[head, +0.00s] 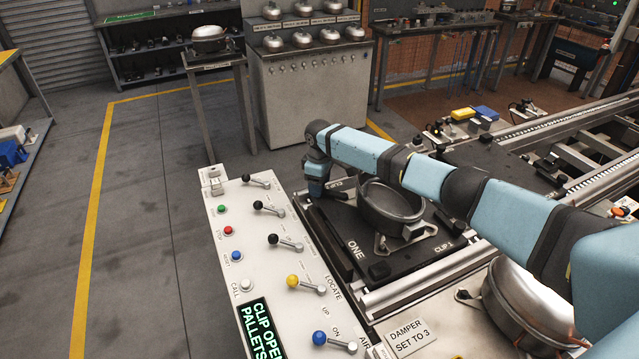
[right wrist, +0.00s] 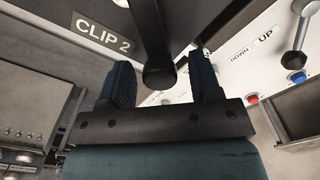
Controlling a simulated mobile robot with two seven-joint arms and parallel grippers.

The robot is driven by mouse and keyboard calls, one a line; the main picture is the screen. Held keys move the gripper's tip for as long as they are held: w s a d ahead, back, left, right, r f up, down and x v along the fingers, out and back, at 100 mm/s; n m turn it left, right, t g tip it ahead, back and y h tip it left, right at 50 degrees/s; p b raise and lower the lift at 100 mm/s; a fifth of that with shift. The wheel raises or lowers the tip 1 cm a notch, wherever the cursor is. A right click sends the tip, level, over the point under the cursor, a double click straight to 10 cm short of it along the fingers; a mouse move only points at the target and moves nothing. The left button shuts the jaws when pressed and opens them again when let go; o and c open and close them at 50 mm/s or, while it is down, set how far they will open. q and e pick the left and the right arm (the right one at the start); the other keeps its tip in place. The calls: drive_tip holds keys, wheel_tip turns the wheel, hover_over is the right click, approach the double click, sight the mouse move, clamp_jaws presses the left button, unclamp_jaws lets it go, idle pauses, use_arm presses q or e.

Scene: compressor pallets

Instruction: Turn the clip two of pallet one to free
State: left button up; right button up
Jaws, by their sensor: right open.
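Pallet one (head: 330,238) is a dark plate marked ONE, carrying a dark round compressor shell (head: 390,208). My right gripper (head: 318,190) points down at the pallet's far left corner; in the head view its fingertips are hard to make out. In the right wrist view the gripper (right wrist: 164,82) is open. The dark round-ended lever of clip two (right wrist: 158,76) shows between its two fingers, with gaps visible on both sides. The CLIP 2 label (right wrist: 103,34) is left of it. Whether the clip stands locked or free I cannot tell. My left gripper is out of view.
A pale control panel (head: 228,265) with levers and buttons runs close along the pallet's left side. Its display reads CLIP OPEN PALLETS, partly cut off. A second, silvery shell (head: 515,300) stands in front, under my right arm. The floor at left is clear.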

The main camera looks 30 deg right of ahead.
clamp_jaws()
drive_tip(key=shift+r+m+p, duration=0.2)
drive_tip(key=shift+m+p, duration=0.7)
drive_tip(key=shift+p, duration=0.4)
drive_tip(key=m+p, duration=0.2)
drive_tip(key=shift+m+p, duration=0.3)
drive_tip(key=m+p, duration=0.2)
drive_tip(key=m, duration=0.1)
drive_tip(key=shift+f+m+p, duration=0.1)
drive_tip(key=shift+m+p, duration=0.2)
drive_tip(key=shift+p, duration=0.05)
drive_tip(key=shift+m+p, duration=0.35)
drive_tip(key=shift+m, duration=0.25)
